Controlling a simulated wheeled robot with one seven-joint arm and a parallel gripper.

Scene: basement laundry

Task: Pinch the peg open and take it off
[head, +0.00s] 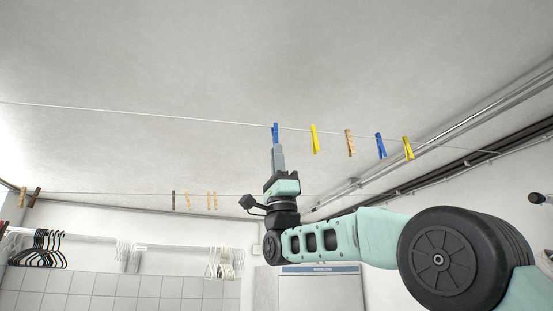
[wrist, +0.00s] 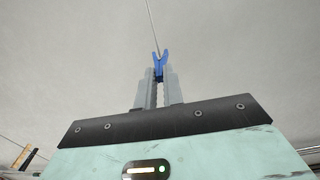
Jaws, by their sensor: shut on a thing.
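A blue peg (head: 275,132) is on the near clothesline (head: 200,119) in the head view, directly above my gripper (head: 278,152). In the wrist view the blue peg (wrist: 160,65) stands between the fingertips of my gripper (wrist: 160,77). The fingers are shut on its lower part. The peg's upper end forms a V shape, and the line (wrist: 152,25) runs up to it. Whether the peg's jaws are clear of the line cannot be told. The peg's lower legs are mostly hidden by the fingers.
To the right on the same line hang a yellow peg (head: 314,139), a wooden peg (head: 349,143), another blue peg (head: 381,146) and another yellow peg (head: 408,148). A farther line (head: 120,193) carries several pegs. Black hangers (head: 40,250) and pipes (head: 450,128) are farther off.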

